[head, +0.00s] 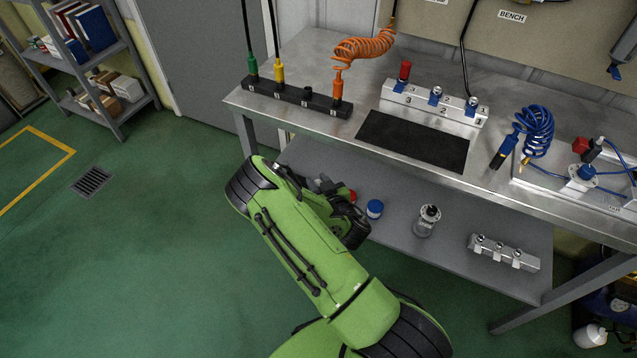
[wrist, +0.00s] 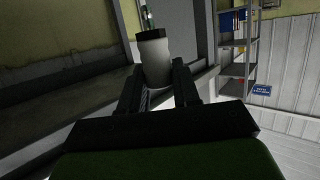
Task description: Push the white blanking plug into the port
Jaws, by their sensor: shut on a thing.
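In the wrist view my gripper (wrist: 158,75) is shut on a pale cylinder with a dark end, which looks like the white blanking plug (wrist: 154,58). In the head view the gripper is largely hidden by my arm, low in front of the bench, and the plug cannot be made out. A light port block (head: 425,108) stands on the bench with a red plug (head: 404,71) and blue-tagged ports (head: 436,96). A black port block (head: 285,95) to its left carries green, yellow and orange connectors. Which port is meant cannot be told.
A dark mat (head: 415,140) lies on the metal bench (head: 350,70). The lower shelf (head: 400,245) holds a blue cap (head: 375,208), a jar (head: 427,220) and a metal block (head: 503,253). Floor at left is clear.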

